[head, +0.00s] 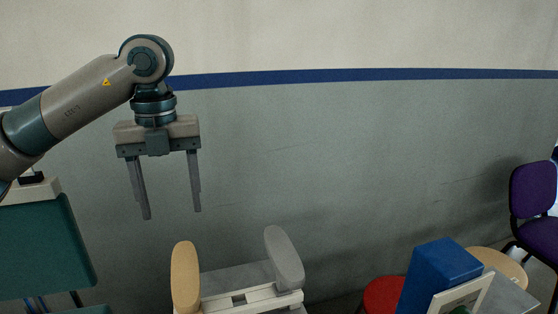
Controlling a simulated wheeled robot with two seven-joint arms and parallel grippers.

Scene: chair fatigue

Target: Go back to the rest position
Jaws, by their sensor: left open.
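My left gripper (172,213) hangs from my left arm, which comes in from the left side of the head view. Its two dark fingers point down, spread apart, with nothing between them. It is in the air in front of the grey wall, above a device with two upright rounded pads, one tan (185,278) and one grey (284,258). The fingertips appear clear of both pads. My right gripper is not in the head view.
A green padded chair (45,248) stands at the lower left. At the lower right are a red round seat (383,295), a blue box (438,276), a white-framed picture (462,296) and a wooden round top (497,265). A purple chair (533,190) stands at the right edge.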

